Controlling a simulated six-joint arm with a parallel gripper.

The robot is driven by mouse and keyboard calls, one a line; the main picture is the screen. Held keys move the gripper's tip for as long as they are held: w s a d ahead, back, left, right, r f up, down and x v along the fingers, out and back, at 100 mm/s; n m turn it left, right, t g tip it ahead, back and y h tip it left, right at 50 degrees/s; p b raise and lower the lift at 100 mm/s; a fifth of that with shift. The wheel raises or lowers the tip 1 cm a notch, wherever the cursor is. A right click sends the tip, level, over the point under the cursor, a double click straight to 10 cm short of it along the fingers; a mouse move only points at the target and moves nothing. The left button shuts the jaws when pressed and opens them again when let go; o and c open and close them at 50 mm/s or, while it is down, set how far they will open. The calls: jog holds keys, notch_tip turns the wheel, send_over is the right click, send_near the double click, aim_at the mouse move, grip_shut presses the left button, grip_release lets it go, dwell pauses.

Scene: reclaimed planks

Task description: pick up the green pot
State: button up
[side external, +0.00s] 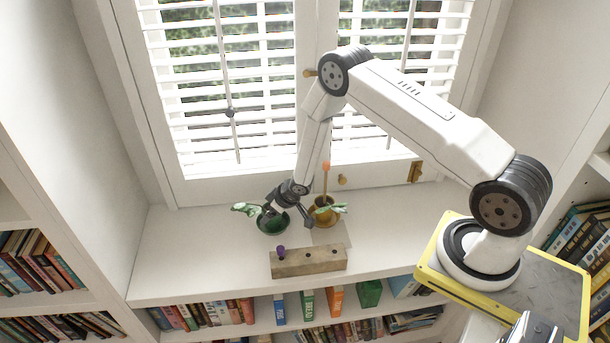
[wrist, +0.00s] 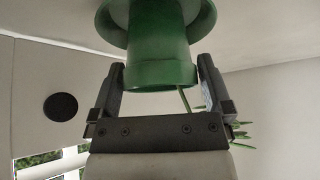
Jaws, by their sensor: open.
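The green pot (side external: 271,224) stands on the white window shelf in the side view, with pale green leaves (side external: 243,209) leaning out to its left. In the wrist view the green pot (wrist: 160,45) fills the top centre, and its near rim reaches between my fingertips. My gripper (side external: 279,208) is at the pot in the side view and covers part of it. In the wrist view my gripper (wrist: 158,75) is open, one finger on each side of the pot's rim. A narrow gap seems to show at the left finger; contact at the right finger is unclear.
A brass pot (side external: 322,218) with a plant and an orange-tipped stick (side external: 326,172) stands close to the right of my gripper. A wooden block (side external: 308,263) with holes and a purple peg (side external: 281,251) lies in front. The shelf is clear to the left.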

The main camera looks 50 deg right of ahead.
jog(key=shift+c, duration=0.2)
dwell(0.3)
grip_shut()
jog(key=shift+r, duration=0.15)
jog(key=shift+r, duration=0.7)
jog(key=s+a+r, duration=0.1)
jog(key=s+r, duration=1)
jog(key=s, duration=0.3)
jog(key=shift+r, duration=0.2)
jog(key=shift+a, duration=0.1)
jog(key=shift+r, duration=0.1)
